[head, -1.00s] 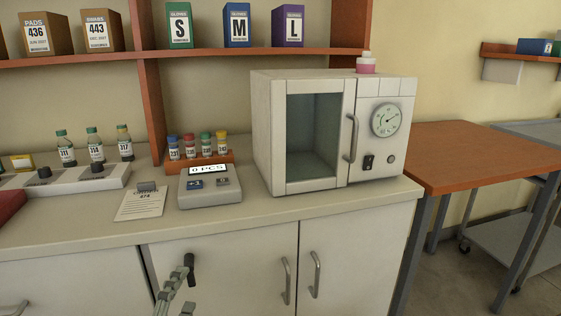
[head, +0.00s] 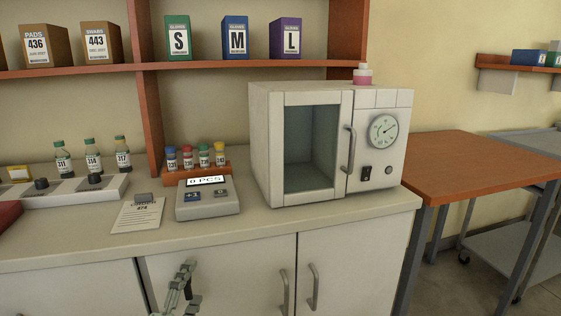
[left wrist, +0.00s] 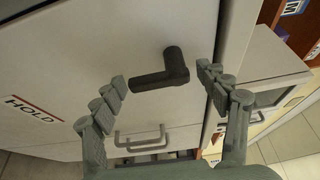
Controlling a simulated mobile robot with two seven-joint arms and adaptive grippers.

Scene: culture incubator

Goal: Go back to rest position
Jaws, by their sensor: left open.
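My left gripper (head: 184,280) shows at the bottom of the head view, in front of the pale cabinet doors below the counter. In the left wrist view the same gripper (left wrist: 162,76) has its two fingers apart with nothing held. A dark L-shaped handle (left wrist: 163,72) on a pale panel shows between and beyond the fingertips. I cannot tell how far the fingers are from it. My right gripper is in neither view.
A white incubator (head: 260,150) with its glass door shut stands on the counter (head: 290,225). A counting device (head: 208,203), a vial rack (head: 228,172) and a note (head: 138,214) stand left of it. An orange-topped table (head: 470,160) is at right. A HOLD label (left wrist: 33,110) marks the panel.

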